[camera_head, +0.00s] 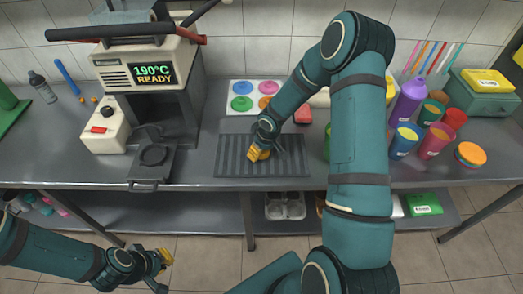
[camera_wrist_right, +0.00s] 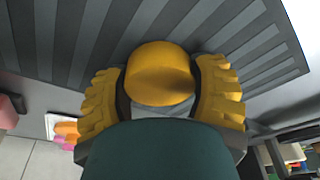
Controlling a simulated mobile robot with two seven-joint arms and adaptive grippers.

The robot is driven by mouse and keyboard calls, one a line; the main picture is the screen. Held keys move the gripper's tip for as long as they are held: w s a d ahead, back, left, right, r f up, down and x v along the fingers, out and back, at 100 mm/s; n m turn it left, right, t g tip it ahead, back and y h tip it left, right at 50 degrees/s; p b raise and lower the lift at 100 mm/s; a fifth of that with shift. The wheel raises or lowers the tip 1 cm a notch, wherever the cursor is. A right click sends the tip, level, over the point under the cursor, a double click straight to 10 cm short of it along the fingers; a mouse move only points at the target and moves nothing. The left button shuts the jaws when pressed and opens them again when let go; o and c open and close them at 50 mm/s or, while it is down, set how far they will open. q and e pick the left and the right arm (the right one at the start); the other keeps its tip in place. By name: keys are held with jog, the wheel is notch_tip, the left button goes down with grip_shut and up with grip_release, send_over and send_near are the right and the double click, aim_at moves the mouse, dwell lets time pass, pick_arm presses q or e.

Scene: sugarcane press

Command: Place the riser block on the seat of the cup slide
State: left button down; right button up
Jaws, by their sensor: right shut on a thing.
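My right gripper (camera_head: 262,152) is over the dark ribbed mat, its fingers pointing down. In the right wrist view its yellow finger pads (camera_wrist_right: 160,95) are shut on a rounded yellow piece (camera_wrist_right: 160,68), which I take to be the riser block. Its underside is hidden, so I cannot tell if it touches the mat. The cup slide (camera_head: 143,184) sticks out at the front of the press, with a dark round seat (camera_head: 153,155). Nothing shows on the seat. My left gripper (camera_head: 164,270) is low at the bottom left, beyond the table's front edge, open and empty.
The press (camera_head: 150,75) with a lit display stands behind the slide, a white switch box (camera_head: 104,128) to its left. The ribbed mat (camera_head: 230,170) lies right of the slide. Colored discs (camera_head: 243,103) lie behind the mat. Several cups and a purple bottle (camera_head: 409,101) stand at the right.

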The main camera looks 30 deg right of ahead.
jog(key=shift+f, duration=0.1)
jog(key=o, duration=1.2)
jog(key=shift+o, duration=0.2)
